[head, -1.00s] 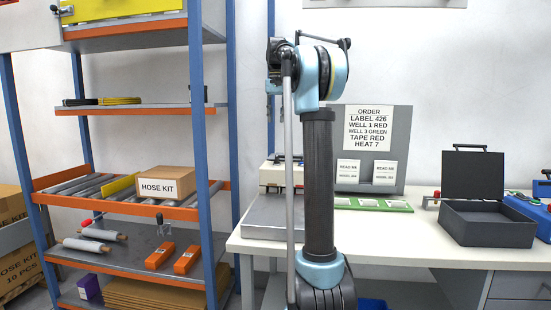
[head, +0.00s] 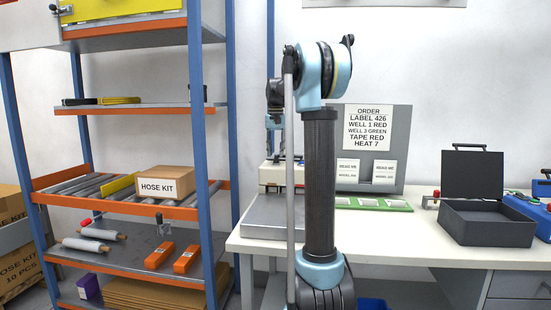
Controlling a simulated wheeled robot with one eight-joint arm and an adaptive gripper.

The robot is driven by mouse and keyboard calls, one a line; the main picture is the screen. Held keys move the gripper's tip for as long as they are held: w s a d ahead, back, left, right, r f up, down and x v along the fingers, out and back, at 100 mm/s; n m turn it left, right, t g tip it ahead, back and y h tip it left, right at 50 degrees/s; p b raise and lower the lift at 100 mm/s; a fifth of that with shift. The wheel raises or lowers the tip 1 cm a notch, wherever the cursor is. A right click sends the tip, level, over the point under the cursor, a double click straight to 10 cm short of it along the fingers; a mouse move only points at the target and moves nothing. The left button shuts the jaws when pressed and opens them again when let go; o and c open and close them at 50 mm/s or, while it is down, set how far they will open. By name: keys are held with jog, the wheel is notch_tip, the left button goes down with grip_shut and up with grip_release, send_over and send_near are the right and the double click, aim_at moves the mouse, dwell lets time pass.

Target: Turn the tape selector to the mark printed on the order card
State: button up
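The order card (head: 368,127) is fixed on a grey upright board behind the bench and reads "LABEL 426, WELL 1 RED, WELL 3 GREEN, TAPE RED, HEAT 7". I cannot make out the tape selector or its setting. A cream and grey machine (head: 274,176) stands at the bench's left end, partly hidden by my arm. My gripper (head: 274,148) seems to hang at the end of my arm, just above or in front of this machine. Its fingers are too small and covered to read, and I cannot tell whether it touches anything.
The white bench (head: 330,247) carries a grey flat plate (head: 272,216), a green strip with pale pads (head: 372,204) and an open dark case (head: 490,222). Two "READ ME" cards hang below the order card. A blue and orange shelf rack (head: 205,190) stands close on the left.

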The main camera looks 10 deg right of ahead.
jog(key=shift+f, duration=1.2)
jog(key=shift+c, duration=0.2)
grip_shut()
jog(key=m, duration=0.4)
jog(key=shift+w+a+m, duration=0.15)
jog(key=shift+a+m, duration=0.1)
jog(key=shift+m, duration=0.05)
jog(key=m, duration=0.4)
jog(key=shift+w+a, duration=0.15)
jog(key=shift+w, duration=0.05)
jog(key=shift+m, duration=0.3)
